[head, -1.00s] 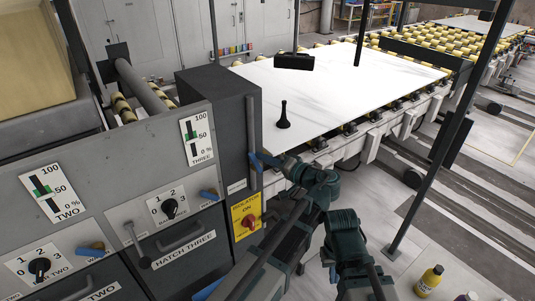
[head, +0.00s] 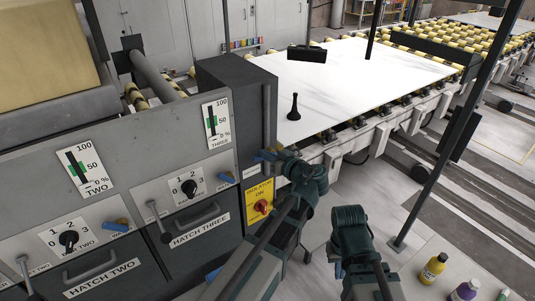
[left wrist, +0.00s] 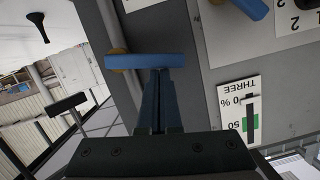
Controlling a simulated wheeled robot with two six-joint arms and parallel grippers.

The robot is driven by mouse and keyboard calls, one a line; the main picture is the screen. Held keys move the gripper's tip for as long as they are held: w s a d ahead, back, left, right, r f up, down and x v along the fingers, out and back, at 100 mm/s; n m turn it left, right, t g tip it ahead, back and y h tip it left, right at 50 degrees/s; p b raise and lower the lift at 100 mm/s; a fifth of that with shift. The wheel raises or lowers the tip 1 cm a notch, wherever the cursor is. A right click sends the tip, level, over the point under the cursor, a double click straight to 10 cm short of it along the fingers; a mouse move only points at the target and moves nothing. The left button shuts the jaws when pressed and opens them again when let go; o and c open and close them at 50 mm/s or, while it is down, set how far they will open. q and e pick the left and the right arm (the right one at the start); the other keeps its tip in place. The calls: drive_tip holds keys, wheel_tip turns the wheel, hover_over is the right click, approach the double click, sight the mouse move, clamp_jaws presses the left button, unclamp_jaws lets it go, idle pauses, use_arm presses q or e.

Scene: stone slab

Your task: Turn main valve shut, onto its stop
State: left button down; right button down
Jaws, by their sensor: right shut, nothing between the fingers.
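A blue lever (left wrist: 145,62) with a brass-coloured pivot at its left end lies across the left wrist view, beside the grey cabinet. I take it to be the main valve. My left gripper (left wrist: 159,78) looks shut, its blue fingers close together with their tips at the lever's side; the lever does not appear to lie between them. In the head view my left gripper (head: 268,156) is at the cabinet's right edge, where lever and fingertips blend. My right gripper (head: 339,269) hangs low, partly hidden by its own arm, shut and empty.
A yellow isolator plate (head: 260,200) with a red knob sits just below the left gripper. A white slab (head: 355,80) lies on the roller line behind, with a dark peg (head: 294,107) on it. Bottles (head: 432,268) stand at lower right. A dark post (head: 450,140) rises on the right.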

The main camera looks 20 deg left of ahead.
use_arm(q)
drive_tip(key=shift+s+a+f+n+b, duration=0.2)
drive_tip(key=shift+s+f+n+b, duration=0.15)
drive_tip(key=shift+f+n, duration=0.25)
drive_tip(key=shift+r, duration=0.1)
idle(0.6)
